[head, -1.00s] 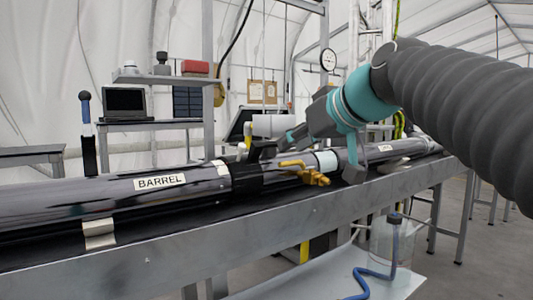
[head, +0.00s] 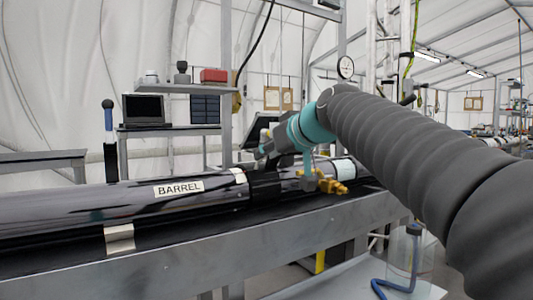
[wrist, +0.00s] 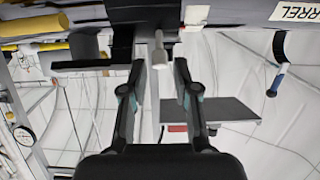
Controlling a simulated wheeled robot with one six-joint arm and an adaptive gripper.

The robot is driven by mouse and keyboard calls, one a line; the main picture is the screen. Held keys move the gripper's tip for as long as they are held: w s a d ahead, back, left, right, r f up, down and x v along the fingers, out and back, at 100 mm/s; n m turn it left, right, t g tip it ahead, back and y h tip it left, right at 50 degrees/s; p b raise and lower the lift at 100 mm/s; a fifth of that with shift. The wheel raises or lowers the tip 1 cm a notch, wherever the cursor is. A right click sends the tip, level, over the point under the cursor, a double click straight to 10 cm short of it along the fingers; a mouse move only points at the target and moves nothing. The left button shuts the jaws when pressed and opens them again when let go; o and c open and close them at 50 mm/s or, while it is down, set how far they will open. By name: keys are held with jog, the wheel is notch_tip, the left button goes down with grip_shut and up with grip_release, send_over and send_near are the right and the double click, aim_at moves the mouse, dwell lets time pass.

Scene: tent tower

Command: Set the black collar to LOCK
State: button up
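The black collar (head: 265,186) sits around the shiny dark tube, just right of the BARREL label. It also shows at the top of the wrist view (wrist: 140,12), which looks upside down. My gripper (head: 264,150) is above and behind the collar in the head view, its fingers partly hidden by my arm. In the wrist view my gripper (wrist: 159,64) has its two fingers apart, with a pale grey peg (wrist: 158,50) between them near the collar. I cannot tell whether they touch it. No LOCK mark is readable.
A brass valve (head: 328,183) juts from the tube close right of the collar. The metal bench (head: 150,264) runs along the front. A shelf with a red box (head: 214,76) stands behind.

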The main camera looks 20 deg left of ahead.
jog(key=shift+x, duration=1)
grip_shut()
jog(key=shift+w+r, duration=0.1)
jog(key=shift+w, duration=0.05)
